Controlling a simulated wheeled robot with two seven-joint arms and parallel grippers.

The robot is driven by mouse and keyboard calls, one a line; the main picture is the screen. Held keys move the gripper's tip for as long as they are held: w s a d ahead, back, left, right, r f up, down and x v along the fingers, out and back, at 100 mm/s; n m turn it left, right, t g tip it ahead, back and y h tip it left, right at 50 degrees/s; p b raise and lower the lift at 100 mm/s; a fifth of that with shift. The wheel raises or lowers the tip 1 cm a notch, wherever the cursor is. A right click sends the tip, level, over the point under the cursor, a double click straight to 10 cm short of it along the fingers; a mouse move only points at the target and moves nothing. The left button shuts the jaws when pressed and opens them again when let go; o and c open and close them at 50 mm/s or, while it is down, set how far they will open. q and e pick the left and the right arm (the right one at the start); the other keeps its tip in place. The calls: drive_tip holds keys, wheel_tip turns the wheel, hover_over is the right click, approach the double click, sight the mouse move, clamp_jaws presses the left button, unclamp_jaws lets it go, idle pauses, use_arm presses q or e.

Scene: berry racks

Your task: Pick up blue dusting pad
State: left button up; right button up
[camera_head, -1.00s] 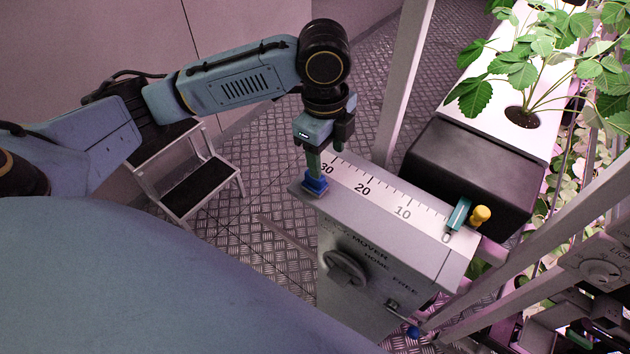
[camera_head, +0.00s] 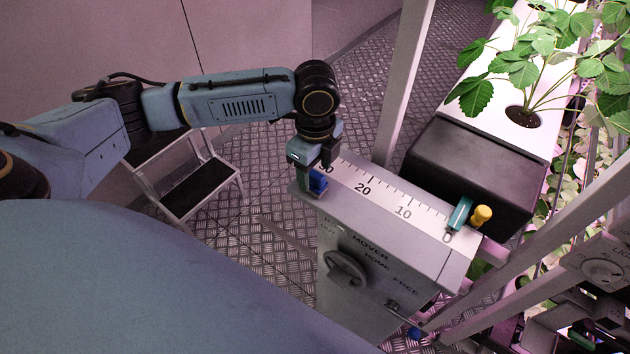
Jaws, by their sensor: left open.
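The small blue dusting pad (camera_head: 318,184) sits at the far left end of the grey box's ruled top (camera_head: 385,200), near the 30 mark. My left gripper (camera_head: 314,174) points down right at the pad, with its jaws open. One finger shows at the pad's left side; the gripper body hides the pad's upper part and the other finger. I cannot tell whether the fingers touch it. My right gripper is not in view.
A teal piece (camera_head: 459,214) and a yellow knob (camera_head: 481,215) sit at the ruler's zero end. A black box (camera_head: 470,175) and planter stand behind. A metal post (camera_head: 403,85) rises close to the right of my wrist. A step stool (camera_head: 200,188) stands left.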

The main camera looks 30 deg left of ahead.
sight(315, 174)
use_arm(q)
drive_tip(key=shift+a+f, duration=0.1)
drive_tip(key=shift+f, duration=1.4)
drive_tip(key=shift+c, duration=0.5)
drive_tip(key=c, duration=1)
drive_tip(key=shift+o, duration=0.2)
drive_tip(key=shift+r, duration=0.1)
wheel_tip(315, 174, up, 10)
drive_tip(key=shift+f, duration=0.1)
